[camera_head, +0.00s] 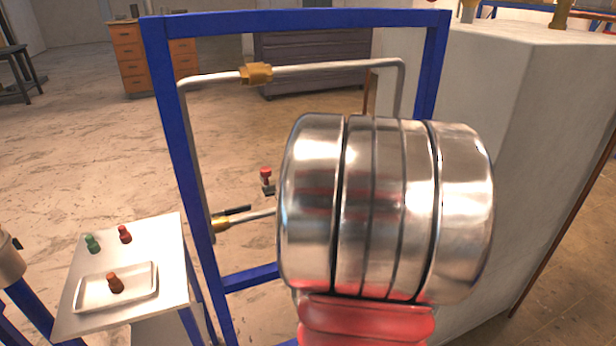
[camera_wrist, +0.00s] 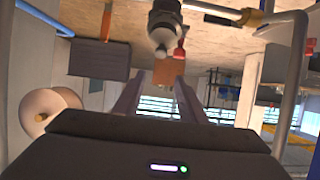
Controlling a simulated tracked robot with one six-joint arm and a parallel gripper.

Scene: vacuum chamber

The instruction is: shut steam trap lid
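In the wrist view a round metal fitting (camera_wrist: 164,22) with a pale rounded end hangs at the top centre, with a small red part (camera_wrist: 180,48) beside it. It looks like the steam trap, but I cannot make out its lid or how far that stands open. My gripper (camera_wrist: 154,82) shows below it with two grey fingers spread apart and nothing between them. The fitting appears beyond the fingertips, apart from them. In the head view a large silver cylinder with a red part below, which looks like my arm, covers the middle. The gripper and the trap cannot be made out there.
A blue frame (camera_head: 165,120) carries a metal pipe (camera_head: 320,68) with brass fittings (camera_head: 257,73). A black-handled valve (camera_head: 222,222) sits lower left. A small table (camera_head: 170,270) holds a tray (camera_head: 85,298) and several knobs. A pale block (camera_head: 540,120) stands right.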

